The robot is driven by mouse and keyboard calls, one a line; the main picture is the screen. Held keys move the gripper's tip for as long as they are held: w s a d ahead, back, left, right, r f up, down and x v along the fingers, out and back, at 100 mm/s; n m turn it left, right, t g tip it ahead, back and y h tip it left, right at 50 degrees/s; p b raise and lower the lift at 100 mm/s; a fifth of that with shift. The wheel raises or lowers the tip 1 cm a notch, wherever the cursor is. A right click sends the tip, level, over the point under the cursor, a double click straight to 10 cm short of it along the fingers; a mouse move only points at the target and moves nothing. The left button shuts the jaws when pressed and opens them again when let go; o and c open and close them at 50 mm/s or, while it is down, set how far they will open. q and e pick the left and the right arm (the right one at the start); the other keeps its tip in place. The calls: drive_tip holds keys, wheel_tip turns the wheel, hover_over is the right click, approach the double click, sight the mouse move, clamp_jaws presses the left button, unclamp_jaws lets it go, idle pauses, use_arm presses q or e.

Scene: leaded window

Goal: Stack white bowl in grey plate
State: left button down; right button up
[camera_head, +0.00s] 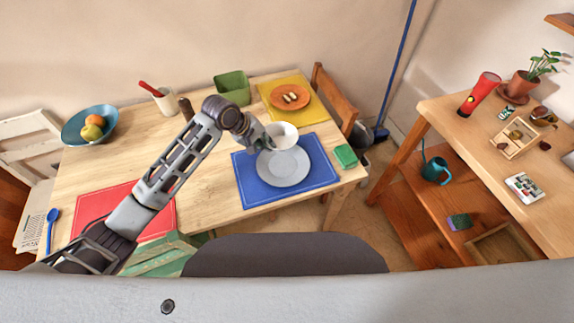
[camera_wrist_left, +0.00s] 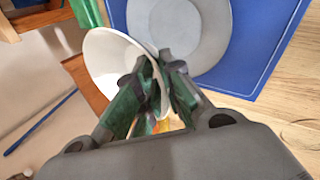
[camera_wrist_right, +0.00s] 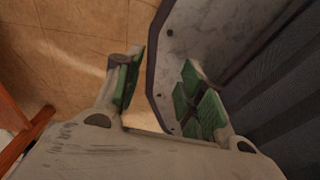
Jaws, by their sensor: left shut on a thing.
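The white bowl (camera_head: 283,135) is held at its rim by my left gripper (camera_head: 266,143), which is shut on it. In the left wrist view the bowl (camera_wrist_left: 112,62) is tilted between the fingertips (camera_wrist_left: 160,72). The grey plate (camera_head: 283,167) lies on the blue mat, empty. It also shows in the left wrist view (camera_wrist_left: 205,45). The bowl appears just behind the plate's far edge in the head view; its exact height above the table is hard to tell. My right gripper (camera_wrist_right: 155,88) is open and empty, away from the table.
An orange plate (camera_head: 290,97) with food sits on a yellow mat behind. A green container (camera_head: 232,87) and a wooden chair (camera_head: 335,99) stand nearby. The red mat (camera_head: 98,201) looks bare.

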use_arm(q)
drive_tip(key=shift+s+d+r+m, duration=0.1)
drive_tip(key=shift+s+d+m, duration=0.2)
drive_tip(key=shift+m, duration=0.2)
drive_tip(key=shift+m+g+h, duration=0.3)
use_arm(e)
drive_tip(key=shift+d, duration=0.65)
use_arm(q)
drive_tip(key=shift+m, duration=0.3)
use_arm(e)
drive_tip(key=shift+a, duration=0.2)
use_arm(q)
drive_tip(key=shift+f, duration=0.6)
wheel_tip(320, 180, down, 4)
drive_tip(key=shift+f, duration=0.55)
use_arm(e)
drive_tip(key=shift+d, duration=0.35)
